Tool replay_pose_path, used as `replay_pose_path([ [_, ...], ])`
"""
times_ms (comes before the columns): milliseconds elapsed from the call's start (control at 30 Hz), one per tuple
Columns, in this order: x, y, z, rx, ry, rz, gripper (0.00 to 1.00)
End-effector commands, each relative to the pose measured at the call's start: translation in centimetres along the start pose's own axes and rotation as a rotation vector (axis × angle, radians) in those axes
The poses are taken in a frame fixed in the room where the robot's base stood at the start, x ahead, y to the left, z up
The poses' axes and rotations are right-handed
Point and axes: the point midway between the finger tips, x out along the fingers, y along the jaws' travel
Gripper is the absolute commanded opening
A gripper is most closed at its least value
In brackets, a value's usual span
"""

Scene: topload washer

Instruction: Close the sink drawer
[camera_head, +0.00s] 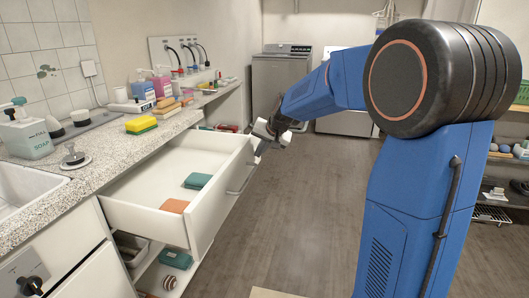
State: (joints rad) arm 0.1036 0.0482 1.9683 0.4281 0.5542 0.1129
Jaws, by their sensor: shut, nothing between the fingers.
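The sink drawer (217,211) is a white drawer under the speckled counter, pulled far out to the right. A green cloth-like item (198,181) and an orange one (174,206) lie inside it. A metal bar handle (240,180) is on its front panel. My gripper (260,152) is at the far end of the drawer front, near its top edge, with its fingers pointing down. Its fingers are small in view and look closed and empty. I cannot tell whether they touch the panel.
The counter (90,165) along the left holds a sink (25,190), a soap bottle (26,135), a yellow sponge (141,124) and several bottles. An open shelf sits below the drawer. A grey washer (281,85) stands at the back. The wooden floor (300,215) right of the drawer is clear.

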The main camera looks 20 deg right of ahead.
Motion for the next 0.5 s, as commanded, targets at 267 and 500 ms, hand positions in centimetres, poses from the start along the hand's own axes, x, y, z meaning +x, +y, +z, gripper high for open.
replay_pose_path([
  [267,0.01,-0.03,-0.01,0.0,0.0,0.0,0.0],
  [500,0.49,-0.91,0.02,-0.001,-0.001,0.0,0.0],
])
